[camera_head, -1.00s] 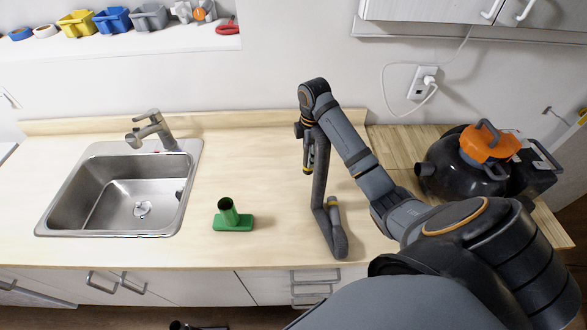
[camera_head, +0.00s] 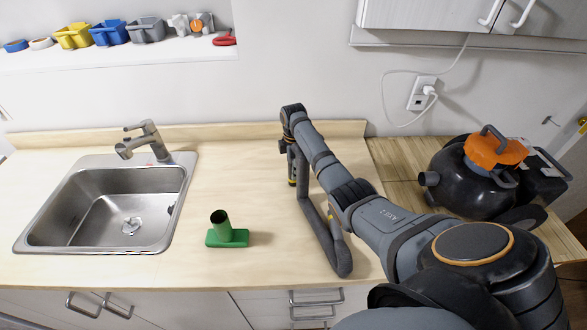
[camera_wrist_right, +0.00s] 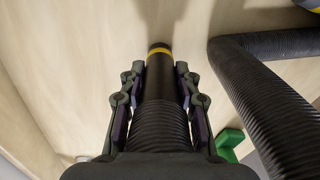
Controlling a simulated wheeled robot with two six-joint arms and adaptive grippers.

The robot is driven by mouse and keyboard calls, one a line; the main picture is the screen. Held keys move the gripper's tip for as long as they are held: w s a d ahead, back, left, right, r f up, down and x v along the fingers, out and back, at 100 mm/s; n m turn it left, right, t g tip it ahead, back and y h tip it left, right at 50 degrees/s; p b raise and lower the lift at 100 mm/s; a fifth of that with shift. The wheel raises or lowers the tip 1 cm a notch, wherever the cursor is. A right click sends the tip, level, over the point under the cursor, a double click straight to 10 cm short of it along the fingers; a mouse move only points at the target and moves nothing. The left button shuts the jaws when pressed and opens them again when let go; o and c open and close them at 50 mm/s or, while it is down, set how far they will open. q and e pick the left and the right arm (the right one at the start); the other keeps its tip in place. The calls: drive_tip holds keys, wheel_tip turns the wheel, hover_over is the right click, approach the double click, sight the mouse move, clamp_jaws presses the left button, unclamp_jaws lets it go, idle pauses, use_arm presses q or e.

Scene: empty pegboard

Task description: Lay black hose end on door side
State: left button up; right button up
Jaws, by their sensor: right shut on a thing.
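The black ribbed hose (camera_head: 325,236) hangs down and bends into a U over the counter's right part, near its front edge. My right gripper (camera_head: 293,180) is over the counter, right of the sink. In the right wrist view, the right gripper (camera_wrist_right: 160,78) is shut on the black hose end (camera_wrist_right: 160,118), with one finger on each side. The end has a dark tip with a yellow band and points away over the pale counter. Another length of hose curves along the right of that view. My left gripper is not in view.
A green nozzle (camera_head: 227,236) stands on the counter (camera_head: 260,185) between the sink (camera_head: 105,248) and the hose. A black vacuum with an orange top (camera_head: 495,150) is at the right, on a lower wooden surface. A shelf with several bins is at the back left.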

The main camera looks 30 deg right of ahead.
drive_tip(key=shift+f, duration=0.1)
drive_tip(key=shift+f, duration=0.1)
drive_tip(key=o, duration=1.1)
drive_tip(key=shift+o, duration=0.2)
wheel_tip(320, 180, up, 10)
drive_tip(key=shift+f+b, duration=0.2)
drive_tip(key=shift+b, duration=0.9)
drive_tip(key=shift+r+p, duration=0.55)
drive_tip(key=shift+r, duration=0.8)
